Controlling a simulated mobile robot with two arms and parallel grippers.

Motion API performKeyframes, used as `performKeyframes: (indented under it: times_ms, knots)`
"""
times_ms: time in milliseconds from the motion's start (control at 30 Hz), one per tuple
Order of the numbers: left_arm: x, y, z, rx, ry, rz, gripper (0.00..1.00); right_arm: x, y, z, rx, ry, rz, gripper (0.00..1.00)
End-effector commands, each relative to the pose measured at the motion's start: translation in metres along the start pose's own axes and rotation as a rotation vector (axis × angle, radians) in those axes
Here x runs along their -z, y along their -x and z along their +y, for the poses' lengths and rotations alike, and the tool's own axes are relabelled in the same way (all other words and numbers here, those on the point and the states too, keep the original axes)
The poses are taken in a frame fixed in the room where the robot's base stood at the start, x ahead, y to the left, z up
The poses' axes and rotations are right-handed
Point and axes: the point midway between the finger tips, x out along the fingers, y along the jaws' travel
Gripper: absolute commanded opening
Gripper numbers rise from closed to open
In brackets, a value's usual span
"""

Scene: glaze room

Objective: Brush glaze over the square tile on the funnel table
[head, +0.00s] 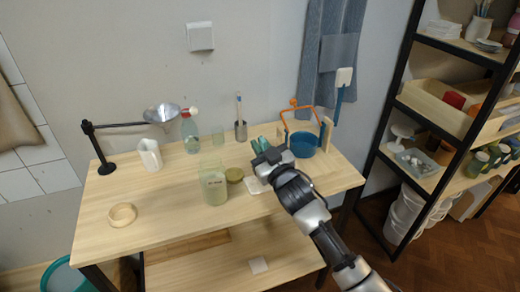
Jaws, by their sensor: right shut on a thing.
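A pale square tile (255,186) lies on the wooden funnel table (160,215), partly hidden by my right gripper. My right gripper (261,146) is over the table just behind the tile, its fingertips pointing to the back. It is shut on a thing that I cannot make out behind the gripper. A clear jar of pale green glaze (214,190) with a label stands left of the tile. A round olive lid (234,175) lies between them. A grey cup (241,131) holding a slim upright tool stands at the back. My left gripper is out of view.
A metal funnel (161,113) on a black stand, a white pitcher (150,155), a bottle (190,133) and a small glass (217,135) stand left. A blue pot (303,145) with an orange frame stands right. A wooden ring (122,214) lies front left; the tabletop around it is clear.

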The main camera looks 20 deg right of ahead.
Motion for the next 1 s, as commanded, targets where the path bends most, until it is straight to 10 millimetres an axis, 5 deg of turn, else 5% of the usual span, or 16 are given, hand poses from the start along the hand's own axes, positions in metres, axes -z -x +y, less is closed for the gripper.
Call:
performKeyframes:
  times_ms: [300,1000]
  knots:
    - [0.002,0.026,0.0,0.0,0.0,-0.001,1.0,0.027,-0.013,0.011,-0.002,0.0,-0.001,0.0]
    - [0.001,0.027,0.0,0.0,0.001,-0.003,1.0,0.027,-0.014,0.012,-0.003,0.001,-0.001,0.0]
